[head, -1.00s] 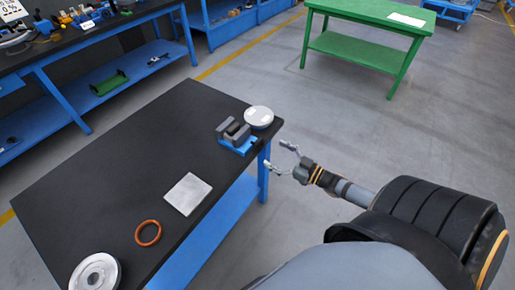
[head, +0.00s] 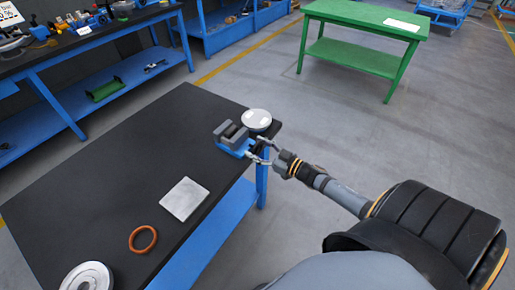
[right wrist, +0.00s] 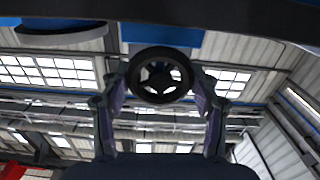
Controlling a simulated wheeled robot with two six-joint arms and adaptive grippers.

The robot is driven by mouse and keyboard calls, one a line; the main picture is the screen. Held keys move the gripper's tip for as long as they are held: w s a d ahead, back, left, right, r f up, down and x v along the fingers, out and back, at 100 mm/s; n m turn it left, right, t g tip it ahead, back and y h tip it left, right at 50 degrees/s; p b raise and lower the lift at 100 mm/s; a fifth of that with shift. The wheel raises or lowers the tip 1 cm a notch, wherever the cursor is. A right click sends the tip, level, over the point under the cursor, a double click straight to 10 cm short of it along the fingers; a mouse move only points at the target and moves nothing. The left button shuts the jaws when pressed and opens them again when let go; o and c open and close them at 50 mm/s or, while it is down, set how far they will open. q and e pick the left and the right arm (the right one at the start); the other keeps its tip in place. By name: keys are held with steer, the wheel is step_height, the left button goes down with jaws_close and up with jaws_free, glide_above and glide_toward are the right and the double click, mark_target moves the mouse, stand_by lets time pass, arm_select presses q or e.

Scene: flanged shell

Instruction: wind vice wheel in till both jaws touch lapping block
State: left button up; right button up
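The vice (head: 236,146) has a blue body and dark grey jaws and stands at the table's right corner. Its handwheel (right wrist: 161,76) is black and spoked in the right wrist view. My right gripper (head: 264,151) is at the vice's wheel end; the right wrist view shows its fingers (right wrist: 161,88) spread on either side of the wheel, near its rim. Contact with the rim is unclear. I cannot clearly separate the lapping block from the grey jaws, nor see any gap there. My left gripper is out of view.
On the black table (head: 120,180) are a round white-topped piece (head: 257,120) just behind the vice, a pale square plate (head: 184,198), an orange ring (head: 142,239) and a silver flanged part (head: 87,278). A green table (head: 365,20) stands far behind.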

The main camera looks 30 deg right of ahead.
steer(key=c, duration=0.3)
steer(key=shift+n+p, duration=0.3)
steer(key=shift+n, duration=0.5)
steer(key=shift+c, duration=0.2)
steer(key=o, duration=1.2)
steer(key=shift+s, duration=0.1)
